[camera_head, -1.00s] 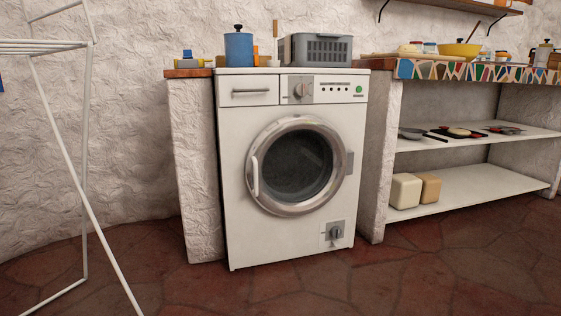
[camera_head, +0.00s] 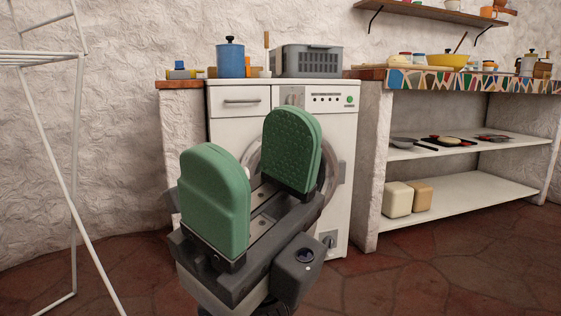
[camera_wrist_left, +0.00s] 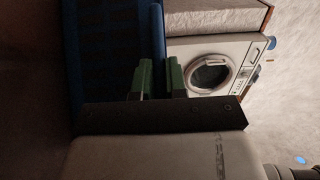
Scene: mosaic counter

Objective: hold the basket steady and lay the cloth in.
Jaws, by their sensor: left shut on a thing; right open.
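My right gripper (camera_head: 254,152) is large in the middle of the head view, in front of the washing machine. Its two green finger pads are wide apart with nothing between them. My left gripper (camera_wrist_left: 159,76) shows in the left wrist view, its green fingers shut on the rim of a blue basket (camera_wrist_left: 108,50). The basket wall is dark, with a faint row of slots; its inside is hidden. The blue basket is not in the head view. No cloth shows in either view.
A white drying rack (camera_head: 72,170) stands at left. A mosaic-edged counter (camera_head: 470,80) with shelves is at right. The red tiled floor has free room.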

